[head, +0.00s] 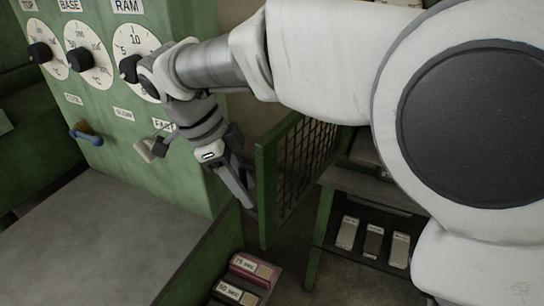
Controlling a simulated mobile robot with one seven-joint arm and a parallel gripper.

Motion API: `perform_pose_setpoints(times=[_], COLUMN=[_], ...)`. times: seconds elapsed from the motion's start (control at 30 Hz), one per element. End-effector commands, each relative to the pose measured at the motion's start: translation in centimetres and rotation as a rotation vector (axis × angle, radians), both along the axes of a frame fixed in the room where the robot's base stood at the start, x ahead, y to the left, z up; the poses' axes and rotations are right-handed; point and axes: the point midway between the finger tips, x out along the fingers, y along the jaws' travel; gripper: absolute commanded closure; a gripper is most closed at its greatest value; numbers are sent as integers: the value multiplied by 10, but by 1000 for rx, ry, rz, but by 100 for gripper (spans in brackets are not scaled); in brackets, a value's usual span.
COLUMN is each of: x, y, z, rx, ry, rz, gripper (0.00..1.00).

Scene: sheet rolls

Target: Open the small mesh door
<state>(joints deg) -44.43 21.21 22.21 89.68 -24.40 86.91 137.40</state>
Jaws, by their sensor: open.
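The small mesh door (306,158) has a green frame and a dark wire grid. It stands upright in the middle of the head view, at an angle to the green machine panel. My gripper (250,212) is open and points down just left of the door's green edge post (265,197). Its fingertips are close to that post; I cannot tell whether they touch it. My arm crosses above the door and hides part of its surroundings. No handle or latch on the door can be made out.
The green panel (150,55) with dials and small levers (86,133) stands left of my gripper. A grey table (90,240) lies at front left. Labelled red and black blocks (253,268) sit below the door. A dark shelf (345,254) holds several small bars at right.

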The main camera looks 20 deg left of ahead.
Motion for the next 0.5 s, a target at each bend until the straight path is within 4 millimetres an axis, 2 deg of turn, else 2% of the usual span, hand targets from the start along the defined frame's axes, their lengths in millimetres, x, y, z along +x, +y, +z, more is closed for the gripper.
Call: perform_pose_setpoints(times=[0.17, 0.27, 0.5], x=[-1, -3, -12], y=[2, 7, 27], z=[6, 19, 72], rx=[1, 2, 4], ry=[0, -1, -1], rz=[0, 2, 3], gripper=[53, 53, 53])
